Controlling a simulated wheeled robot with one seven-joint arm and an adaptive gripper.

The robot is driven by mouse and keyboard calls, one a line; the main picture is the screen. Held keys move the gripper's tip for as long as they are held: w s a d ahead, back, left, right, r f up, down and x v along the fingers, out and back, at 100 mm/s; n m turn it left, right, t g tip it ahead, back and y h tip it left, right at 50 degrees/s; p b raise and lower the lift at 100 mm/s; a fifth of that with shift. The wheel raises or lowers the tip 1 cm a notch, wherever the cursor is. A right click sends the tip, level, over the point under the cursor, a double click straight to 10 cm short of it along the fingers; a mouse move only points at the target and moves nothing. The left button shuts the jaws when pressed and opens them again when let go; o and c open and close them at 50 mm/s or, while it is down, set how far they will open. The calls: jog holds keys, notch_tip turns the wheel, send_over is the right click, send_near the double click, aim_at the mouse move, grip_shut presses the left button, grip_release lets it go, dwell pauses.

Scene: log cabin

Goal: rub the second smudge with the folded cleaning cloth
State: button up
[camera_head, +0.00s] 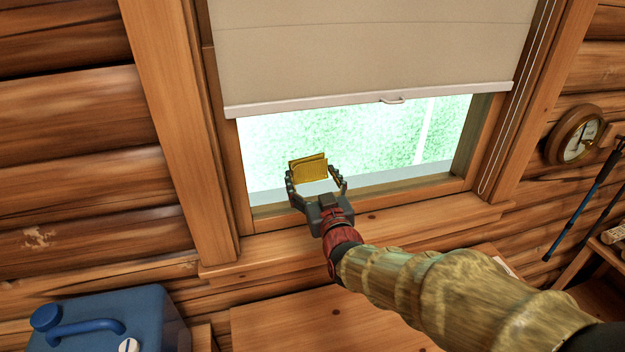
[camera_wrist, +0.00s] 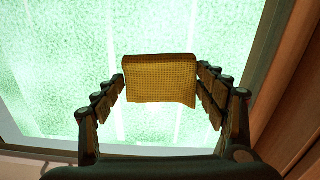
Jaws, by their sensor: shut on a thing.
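My gripper (camera_head: 317,183) is shut on the folded cleaning cloth (camera_head: 307,168), a yellow folded square. The cloth is held upright between the fingertips, in front of the lower left part of the window pane (camera_head: 385,140). In the wrist view the cloth (camera_wrist: 160,78) sits between the two jointed fingers, with the bright pane behind it. I cannot tell whether the cloth touches the glass. The pane shows pale vertical streaks, one right of the cloth in the head view. No clear separate smudge can be made out, and the cloth hides part of the pane.
A beige blind (camera_head: 370,50) with a pull handle (camera_head: 392,100) covers the upper window. The wooden sill (camera_head: 400,225) and frame surround the pane. A blue container (camera_head: 110,320) stands at lower left. A round gauge (camera_head: 578,135) hangs at right, near leaning poles (camera_head: 588,190).

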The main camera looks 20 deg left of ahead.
aim_at(327, 175)
jog(key=shift+w+a, duration=0.1)
jog(key=shift+w, duration=0.05)
jog(key=shift+w+d+b, duration=0.5)
jog(key=shift+w+d, duration=0.05)
jog(key=shift+d, duration=0.3)
jog(key=shift+w+d+b, duration=0.45)
jog(key=shift+w+d, duration=0.05)
jog(key=shift+d, duration=0.35)
jog(key=shift+b, duration=0.45)
jog(key=shift+s+a+b, duration=0.45)
jog(key=shift+s+a, duration=0.1)
jog(key=shift+a, duration=0.35)
jog(key=shift+s+a+b, duration=0.45)
jog(key=shift+s+a, duration=0.05)
jog(key=shift+a, duration=0.4)
jog(key=shift+s+d, duration=0.1)
jog(key=shift+b+v, duration=1.2)
jog(key=shift+v, duration=1.7)
